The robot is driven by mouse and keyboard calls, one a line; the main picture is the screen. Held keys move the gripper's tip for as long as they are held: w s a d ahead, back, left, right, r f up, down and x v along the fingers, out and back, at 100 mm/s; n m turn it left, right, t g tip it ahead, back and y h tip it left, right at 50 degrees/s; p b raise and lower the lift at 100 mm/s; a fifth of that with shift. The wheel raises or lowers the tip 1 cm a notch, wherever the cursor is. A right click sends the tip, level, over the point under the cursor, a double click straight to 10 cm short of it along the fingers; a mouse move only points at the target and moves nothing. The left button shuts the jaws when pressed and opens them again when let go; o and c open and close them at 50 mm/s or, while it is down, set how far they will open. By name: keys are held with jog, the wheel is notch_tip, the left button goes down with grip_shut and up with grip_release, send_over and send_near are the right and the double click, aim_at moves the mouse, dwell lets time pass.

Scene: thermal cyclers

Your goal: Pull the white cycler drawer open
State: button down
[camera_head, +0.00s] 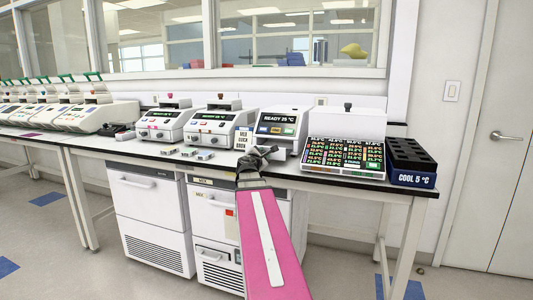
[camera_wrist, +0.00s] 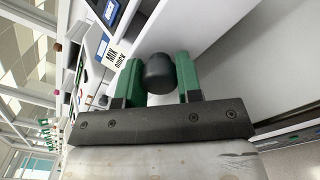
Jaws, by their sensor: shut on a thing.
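The white cycler (camera_head: 291,113) with a "READY 25 °C" screen stands on the bench, right of centre. My gripper (camera_head: 257,158) is at its front, low by the bench edge; my pink arm reaches up to it. In the wrist view, my gripper's green fingers (camera_wrist: 160,76) are on either side of a round black knob (camera_wrist: 160,72), shut on it. A white surface (camera_wrist: 215,30) lies behind the knob. The drawer's front is mostly hidden by my gripper in the head view, so I cannot tell how far out it stands.
A "MIX QUICK" sign (camera_head: 243,138) stands left of the cycler and also shows in the wrist view (camera_wrist: 118,54). Small blocks (camera_head: 188,152) lie on the bench to the left. A tile-screen unit (camera_head: 344,153) and a dark "COOL 5 °C" rack (camera_head: 411,164) stand to the right.

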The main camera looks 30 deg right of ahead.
jog(key=c, duration=0.8)
grip_release()
